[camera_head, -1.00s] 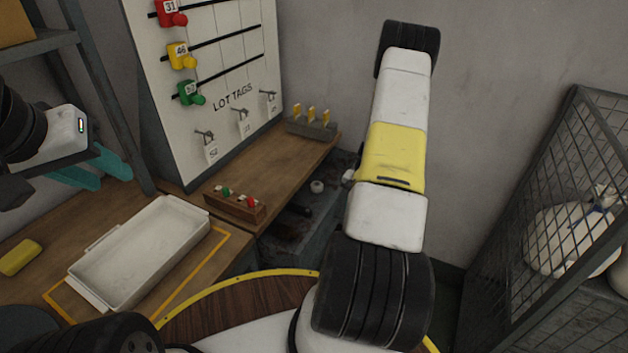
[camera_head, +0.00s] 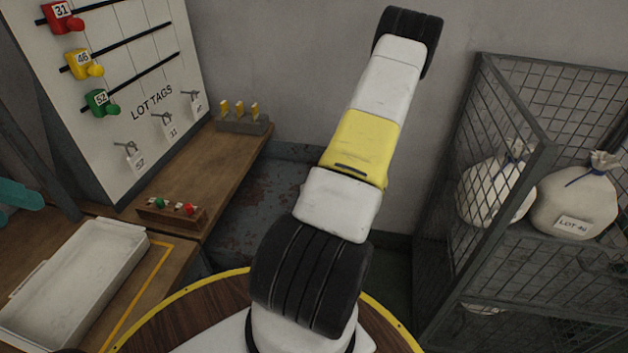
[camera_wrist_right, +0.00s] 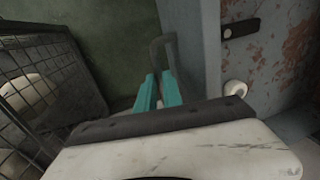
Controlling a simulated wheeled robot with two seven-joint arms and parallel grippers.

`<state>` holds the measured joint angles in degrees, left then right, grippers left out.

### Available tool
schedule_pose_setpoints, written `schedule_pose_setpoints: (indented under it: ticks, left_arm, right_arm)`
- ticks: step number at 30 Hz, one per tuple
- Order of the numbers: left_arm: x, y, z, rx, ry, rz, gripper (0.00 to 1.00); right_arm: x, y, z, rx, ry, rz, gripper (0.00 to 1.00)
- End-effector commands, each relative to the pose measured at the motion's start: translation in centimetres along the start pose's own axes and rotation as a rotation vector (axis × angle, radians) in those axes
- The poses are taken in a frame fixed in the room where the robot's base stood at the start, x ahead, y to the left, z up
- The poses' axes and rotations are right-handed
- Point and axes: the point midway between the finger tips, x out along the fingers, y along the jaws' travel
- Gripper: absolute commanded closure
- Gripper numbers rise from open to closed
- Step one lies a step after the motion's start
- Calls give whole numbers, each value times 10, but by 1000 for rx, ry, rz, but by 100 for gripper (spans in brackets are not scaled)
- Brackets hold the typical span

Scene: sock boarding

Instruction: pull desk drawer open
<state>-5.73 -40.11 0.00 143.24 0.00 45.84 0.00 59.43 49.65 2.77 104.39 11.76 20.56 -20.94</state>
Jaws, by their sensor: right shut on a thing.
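The desk has a wooden top (camera_head: 225,160) and a rust-patched blue-grey metal part (camera_head: 262,205) below it, partly behind my right arm in the head view. In the right wrist view, a rusty blue-grey panel (camera_wrist_right: 285,55) fills the right side. A dark grey loop handle (camera_wrist_right: 163,42) stands at the teal fingertips of my right gripper (camera_wrist_right: 160,86), which is shut on it. How far the drawer is out I cannot tell. My left gripper (camera_head: 14,197) shows only as teal fingers at the head view's left edge, spread and empty, away from the desk.
A black pull (camera_wrist_right: 241,28) and a white round piece (camera_wrist_right: 235,88) sit on the rusty panel. A wire mesh cage (camera_head: 470,150) with white sacks (camera_head: 575,203) stands at right. A white tray (camera_head: 75,285), peg rack (camera_head: 172,214) and lot-tag board (camera_head: 150,60) are at left.

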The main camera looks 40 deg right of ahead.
Motion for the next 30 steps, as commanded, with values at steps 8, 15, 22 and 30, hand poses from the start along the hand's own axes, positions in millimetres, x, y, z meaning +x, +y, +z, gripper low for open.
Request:
schedule_pose_setpoints:
  ticks: [8,15,22,30]
  left_arm:
    - [0,0,0,0,0,0,64]
    - [0,0,0,0,0,0,64]
    - [0,0,0,0,0,0,64]
    - [0,0,0,0,0,0,64]
  right_arm:
    - [-1,4,0,0,1,0,100]
    - [-1,4,-1,0,1,0,79]
    - [-1,4,0,0,1,0,68]
    - [-12,4,-1,0,3,1,68]
